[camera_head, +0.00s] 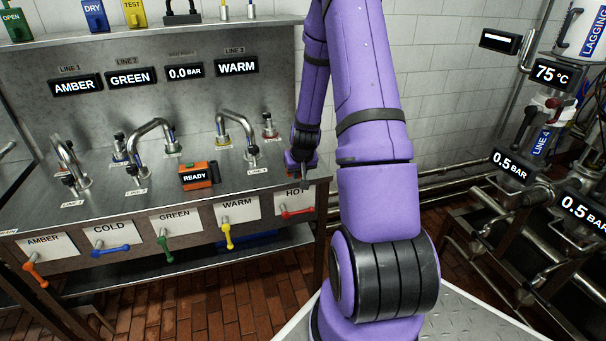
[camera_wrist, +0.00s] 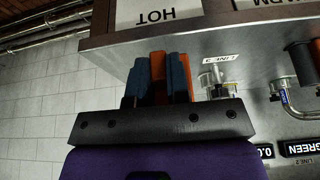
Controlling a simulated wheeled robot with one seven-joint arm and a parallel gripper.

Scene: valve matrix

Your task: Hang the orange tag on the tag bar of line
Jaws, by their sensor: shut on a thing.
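My gripper (camera_head: 303,172) is at the right end of the steel bench, just above the HOT plate (camera_head: 294,198). In the wrist view, my gripper (camera_wrist: 159,58) has its blue-grey fingers close together with an orange piece (camera_wrist: 158,80) between them. It looks like the orange tag, and orange also shows beside the right finger. The fingers hide most of its shape, and it cannot be made out in the head view. I cannot make out a tag bar for certain in either view.
Green, blue and yellow pieces (camera_head: 95,14) are along the top. A pipe rack (camera_head: 535,205) stands at right.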

